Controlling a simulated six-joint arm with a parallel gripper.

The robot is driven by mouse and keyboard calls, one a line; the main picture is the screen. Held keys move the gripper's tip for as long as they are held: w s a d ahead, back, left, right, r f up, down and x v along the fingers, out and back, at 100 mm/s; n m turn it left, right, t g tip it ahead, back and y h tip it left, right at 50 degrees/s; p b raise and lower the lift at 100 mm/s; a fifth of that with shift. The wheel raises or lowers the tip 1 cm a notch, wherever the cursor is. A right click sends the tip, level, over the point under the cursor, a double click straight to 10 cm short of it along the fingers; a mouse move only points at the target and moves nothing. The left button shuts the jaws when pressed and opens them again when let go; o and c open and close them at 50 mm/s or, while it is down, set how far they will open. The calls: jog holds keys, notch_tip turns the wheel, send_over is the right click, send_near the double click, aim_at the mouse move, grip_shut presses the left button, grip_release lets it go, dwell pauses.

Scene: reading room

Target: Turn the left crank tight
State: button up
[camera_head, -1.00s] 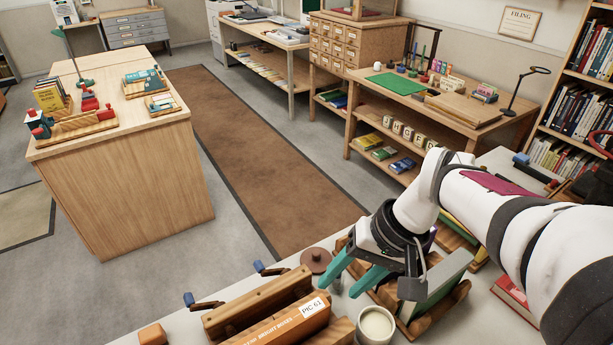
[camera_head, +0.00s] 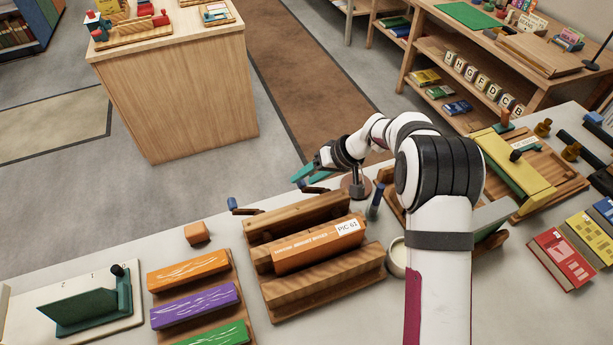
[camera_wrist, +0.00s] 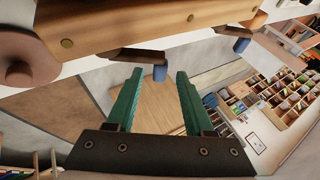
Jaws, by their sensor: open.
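A wooden press (camera_head: 290,212) holds an orange book (camera_head: 315,246) labelled PIC 61 between its boards. The left crank (camera_head: 233,205), with a blue handle, sticks out from the press's far side at its left end. The right crank (camera_head: 314,189) is dark, and its handle is mostly hidden by my gripper (camera_head: 305,173). My gripper's teal fingers are open and empty, beside the right crank. In the wrist view, the right crank's blue handle (camera_wrist: 160,73) shows between and beyond the fingertips. The left crank's blue handle (camera_wrist: 241,45) is farther right there, apart from the fingers.
A brown round-topped stand (camera_head: 355,186) is close to my gripper. An orange block (camera_head: 197,233) lies left of the press. A white cup (camera_head: 397,258) stands right of it. Open floor lies beyond the table's far edge, with a wooden cabinet (camera_head: 185,95) behind.

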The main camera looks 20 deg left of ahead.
jog(key=shift+a+f, duration=0.3)
jog(key=shift+f, duration=0.1)
grip_shut()
dwell(1.2)
